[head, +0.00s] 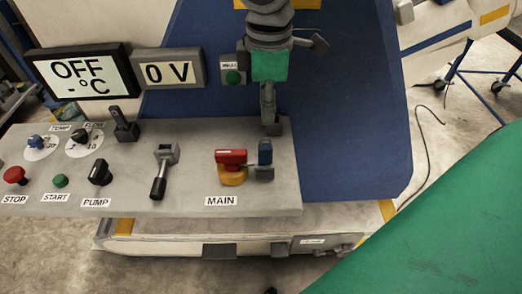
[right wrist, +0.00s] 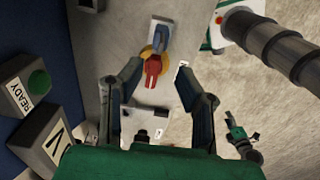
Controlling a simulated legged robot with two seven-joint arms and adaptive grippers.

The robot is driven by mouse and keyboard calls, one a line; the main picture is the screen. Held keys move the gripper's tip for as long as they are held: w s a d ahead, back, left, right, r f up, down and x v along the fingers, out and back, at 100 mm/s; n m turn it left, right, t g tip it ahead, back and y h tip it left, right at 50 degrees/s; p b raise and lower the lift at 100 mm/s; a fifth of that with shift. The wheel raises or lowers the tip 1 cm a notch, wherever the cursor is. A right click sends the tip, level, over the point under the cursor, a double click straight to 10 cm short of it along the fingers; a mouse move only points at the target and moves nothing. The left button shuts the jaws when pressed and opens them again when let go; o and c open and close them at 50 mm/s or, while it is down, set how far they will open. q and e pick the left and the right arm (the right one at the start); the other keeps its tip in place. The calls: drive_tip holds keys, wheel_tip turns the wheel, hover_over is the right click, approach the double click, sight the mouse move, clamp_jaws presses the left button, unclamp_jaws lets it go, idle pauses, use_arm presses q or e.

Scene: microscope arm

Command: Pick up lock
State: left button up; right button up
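A small blue piece that looks like the lock (head: 265,152) stands on the grey panel, right beside the red MAIN handle (head: 231,157) on its yellow disc. In the right wrist view the lock (right wrist: 160,38) is just above the red handle (right wrist: 153,70). My right gripper (head: 268,122) is above and behind the lock in the head view. In the right wrist view its fingers (right wrist: 158,62) are spread wide with nothing held. The lock shows between and beyond the fingertips, apart from them. A small green and dark device (right wrist: 238,134) at lower right may be my left gripper; its fingers are unclear.
The grey panel (head: 208,186) carries a dark lever (head: 160,172), knobs and buttons left of the MAIN switch. An OFF display (head: 82,75), a 0 V display (head: 168,71) and a READY button box (head: 233,77) stand behind. A large green surface (head: 445,225) fills the lower right.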

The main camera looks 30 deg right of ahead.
sight(266, 137)
drive_tip(key=f, duration=0.4)
drive_tip(key=shift+w+d+f, duration=0.15)
drive_tip(key=shift+d, duration=0.25)
drive_tip(key=f, duration=0.2)
drive_tip(key=a+f, duration=0.1)
drive_tip(key=f, duration=0.1)
drive_tip(key=shift+s+f+b, duration=0.1)
drive_tip(key=shift+s+b, duration=0.1)
drive_tip(key=shift+b, duration=0.15)
drive_tip(key=shift+w+a+f, duration=0.15)
drive_tip(key=shift+f, duration=0.1)
drive_tip(key=shift+d, duration=0.25)
clamp_jaws()
